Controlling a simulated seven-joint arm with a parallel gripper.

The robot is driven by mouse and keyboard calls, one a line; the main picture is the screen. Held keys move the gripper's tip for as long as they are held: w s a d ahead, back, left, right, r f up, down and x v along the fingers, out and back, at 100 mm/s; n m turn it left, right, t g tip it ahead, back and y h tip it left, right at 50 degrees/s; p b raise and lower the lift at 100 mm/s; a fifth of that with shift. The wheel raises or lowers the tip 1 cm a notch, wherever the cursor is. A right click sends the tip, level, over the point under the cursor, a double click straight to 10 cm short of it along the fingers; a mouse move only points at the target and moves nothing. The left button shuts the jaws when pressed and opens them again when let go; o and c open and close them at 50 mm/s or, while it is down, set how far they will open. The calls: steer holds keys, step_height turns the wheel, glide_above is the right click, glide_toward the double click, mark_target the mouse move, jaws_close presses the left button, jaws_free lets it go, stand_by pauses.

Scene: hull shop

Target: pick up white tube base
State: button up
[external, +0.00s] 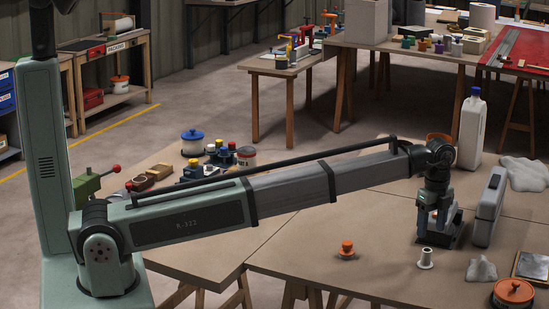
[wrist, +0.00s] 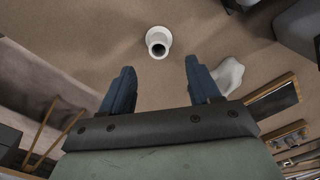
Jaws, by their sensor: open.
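The white tube base (external: 425,258) is a small white spool-like piece with a flared foot, standing upright on the brown table. In the wrist view the white tube base (wrist: 158,35) shows its dark round hole, beyond the fingertips and centred between them. My gripper (external: 433,228) points down above the table, a little behind and to the right of the tube base in the external view. In the wrist view my gripper (wrist: 157,78) has its two blue fingers wide apart with nothing between them.
An orange-topped knob (external: 347,249) stands to the left. A grey case (external: 489,207) stands upright to the right, near a white jug (external: 471,130). A crumpled pale cloth (external: 481,269) and an orange-lidded pot (external: 513,293) lie front right.

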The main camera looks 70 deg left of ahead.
mark_target(426, 251)
steer(key=shift+s+a+f, duration=0.1)
steer(key=shift+f, duration=2.15)
steer(key=shift+s+a+f, duration=0.1)
steer(key=shift+f, duration=2.15)
jaws_close()
steer(key=shift+w+r, duration=0.1)
steer(key=shift+r, duration=0.05)
